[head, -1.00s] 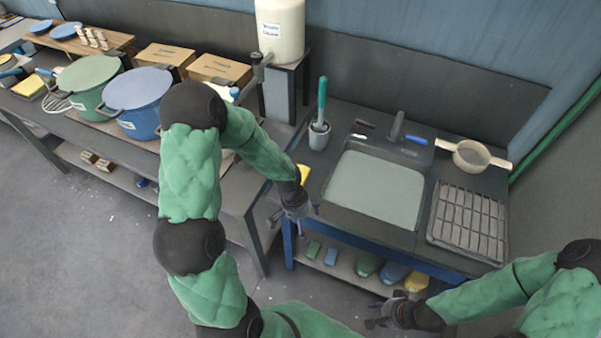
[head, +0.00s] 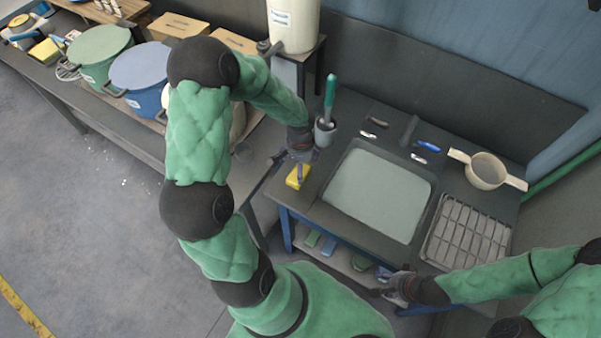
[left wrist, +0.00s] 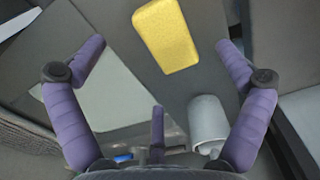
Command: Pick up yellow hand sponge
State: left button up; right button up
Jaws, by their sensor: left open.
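The yellow hand sponge (head: 297,178) lies on the left edge of the sink counter, beside the basin. In the left wrist view, the sponge (left wrist: 166,36) is a rounded yellow block at the top middle. My left gripper (head: 284,166) is just above and beside it in the head view, partly covering it. Its purple fingers are spread wide and hold nothing, with the sponge ahead between the two outer ones. My right gripper (head: 384,284) is low at the counter's front edge, fingers apart and apparently empty.
A grey cup (head: 325,132) with a green-handled brush stands behind the sponge. The sink basin (head: 378,192) is to its right, then a wire rack (head: 467,232) and a strainer (head: 487,171). Several sponges sit on the lower shelf. Pots (head: 140,75) stand on the left table.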

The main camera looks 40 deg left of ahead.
pick_arm(q)
jog(key=f, duration=0.5)
jog(key=f+b, duration=0.1)
jog(key=f, duration=0.1)
jog(key=shift+w+d+f, duration=0.1)
jog(key=shift+w+f, duration=0.05)
jog(key=shift+w, duration=0.1)
jog(key=c, duration=1)
